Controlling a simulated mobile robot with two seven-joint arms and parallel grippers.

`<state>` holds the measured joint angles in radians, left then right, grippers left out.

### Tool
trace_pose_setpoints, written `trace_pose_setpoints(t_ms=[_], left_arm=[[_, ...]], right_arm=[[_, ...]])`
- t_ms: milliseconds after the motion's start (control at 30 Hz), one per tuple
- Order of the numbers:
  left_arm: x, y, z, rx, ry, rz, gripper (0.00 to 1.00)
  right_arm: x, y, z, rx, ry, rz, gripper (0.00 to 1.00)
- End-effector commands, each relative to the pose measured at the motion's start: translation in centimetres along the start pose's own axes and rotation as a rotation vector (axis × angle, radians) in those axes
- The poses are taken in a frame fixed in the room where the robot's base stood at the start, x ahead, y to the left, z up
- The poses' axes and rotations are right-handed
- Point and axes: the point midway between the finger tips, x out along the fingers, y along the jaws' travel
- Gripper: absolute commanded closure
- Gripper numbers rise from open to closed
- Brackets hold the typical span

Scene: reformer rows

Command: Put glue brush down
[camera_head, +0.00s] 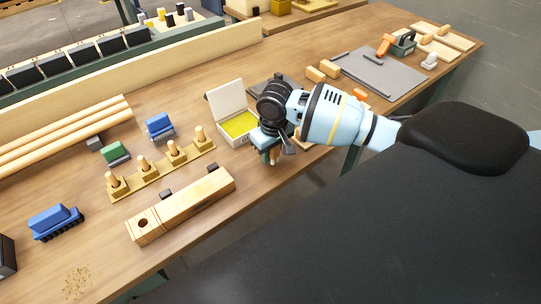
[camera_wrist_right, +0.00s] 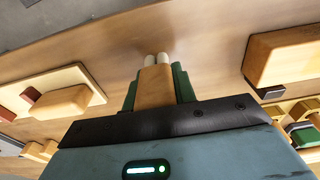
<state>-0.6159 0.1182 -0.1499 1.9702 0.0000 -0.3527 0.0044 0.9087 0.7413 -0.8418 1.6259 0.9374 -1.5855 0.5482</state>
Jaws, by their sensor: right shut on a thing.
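My right gripper (camera_head: 272,155) hangs above the table's near side, just right of an open white box (camera_head: 222,101). In the wrist view the right gripper (camera_wrist_right: 156,88) is shut on the glue brush (camera_wrist_right: 155,84), seen as a tan wooden piece between the green fingers. Two pale rounded ends show beyond it, over bare wood. In the head view the brush is mostly hidden by the gripper; only a small tan end shows below the fingers. I cannot tell whether it touches the table. My left gripper is not in view.
A long wooden block with a hole (camera_head: 181,206) lies to the left, near a row of wooden pegs on a base (camera_head: 162,171). A grey mat (camera_head: 379,75) lies to the right. Blue toy-like wagons (camera_head: 56,222) stand at left. Bare table shows along the front edge.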

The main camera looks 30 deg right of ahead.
Motion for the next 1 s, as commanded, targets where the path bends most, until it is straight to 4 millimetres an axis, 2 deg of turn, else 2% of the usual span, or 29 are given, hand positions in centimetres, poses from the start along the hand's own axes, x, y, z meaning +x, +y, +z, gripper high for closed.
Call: trace_pose_setpoints(t_ms=[33, 133, 967, 1000], left_arm=[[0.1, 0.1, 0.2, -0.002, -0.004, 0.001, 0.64], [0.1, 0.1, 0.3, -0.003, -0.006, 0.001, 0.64], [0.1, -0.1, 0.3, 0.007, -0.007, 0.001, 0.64], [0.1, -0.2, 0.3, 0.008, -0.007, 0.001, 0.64]], right_arm=[[0.9, 0.0, 0.1, 0.001, -0.004, 0.000, 1.00], [1.8, 0.0, 0.2, 0.001, -0.002, 0.000, 1.00], [3.0, 0.1, 0.2, 0.001, 0.002, 0.001, 1.00], [3.0, 0.1, 0.2, 0.001, 0.001, 0.001, 0.68]])
